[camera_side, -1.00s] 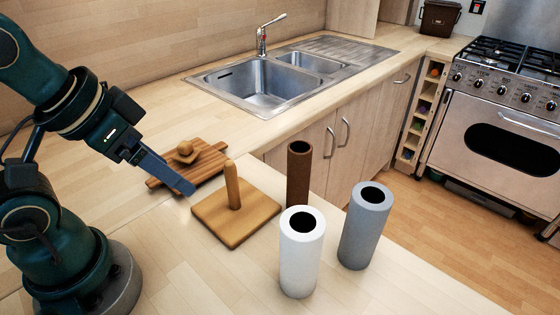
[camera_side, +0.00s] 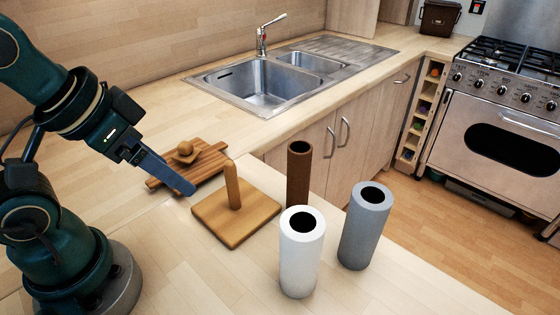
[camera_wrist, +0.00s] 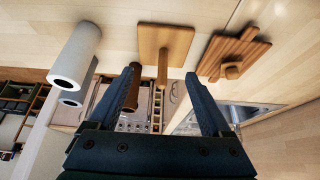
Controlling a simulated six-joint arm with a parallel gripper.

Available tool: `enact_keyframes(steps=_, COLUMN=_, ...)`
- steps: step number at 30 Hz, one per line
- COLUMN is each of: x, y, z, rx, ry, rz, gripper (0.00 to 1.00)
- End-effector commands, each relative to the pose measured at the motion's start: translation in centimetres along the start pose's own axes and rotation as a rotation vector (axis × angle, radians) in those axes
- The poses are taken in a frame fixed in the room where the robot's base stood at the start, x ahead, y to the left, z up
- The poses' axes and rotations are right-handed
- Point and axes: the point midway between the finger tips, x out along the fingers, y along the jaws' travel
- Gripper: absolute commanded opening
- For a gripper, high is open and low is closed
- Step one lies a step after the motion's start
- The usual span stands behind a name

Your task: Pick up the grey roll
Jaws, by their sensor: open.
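The grey roll (camera_side: 365,228) stands upright on the counter at the right of the side view, with a dark hole in its top. In the wrist view a grey roll (camera_wrist: 76,97) shows only partly, behind the white roll (camera_wrist: 75,55). My gripper (camera_side: 190,190) is over the counter at the left, well apart from the grey roll, with the wooden holder between them. In the wrist view my gripper (camera_wrist: 165,80) has its two fingers spread wide with nothing held between them.
The white roll (camera_side: 301,255) stands left of the grey roll, and a brown roll (camera_side: 299,172) stands behind. A wooden holder with an upright peg (camera_side: 236,218) and a striped wooden board with a knob (camera_side: 205,165) lie near my gripper. A sink (camera_side: 262,82) is behind.

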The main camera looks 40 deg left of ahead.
Motion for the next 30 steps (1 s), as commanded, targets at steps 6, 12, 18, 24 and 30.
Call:
enact_keyframes(steps=6, x=0.0, y=0.0, z=0.0, rx=0.000, ry=0.000, rz=0.000, gripper=1.00)
enact_keyframes(steps=12, x=-0.9, y=0.0, z=-0.7, rx=0.000, ry=0.005, rz=0.000, gripper=1.00)
enact_keyframes(steps=18, x=-4.0, y=0.0, z=-2.3, rx=0.000, ry=0.006, rz=0.000, gripper=1.00)
enact_keyframes(steps=24, x=-4.4, y=0.4, z=-5.0, rx=0.001, ry=-0.010, rz=-0.023, gripper=1.00)
enact_keyframes(steps=30, x=-3.5, y=2.1, z=-8.9, rx=-0.006, ry=0.003, rz=-0.060, gripper=1.00)
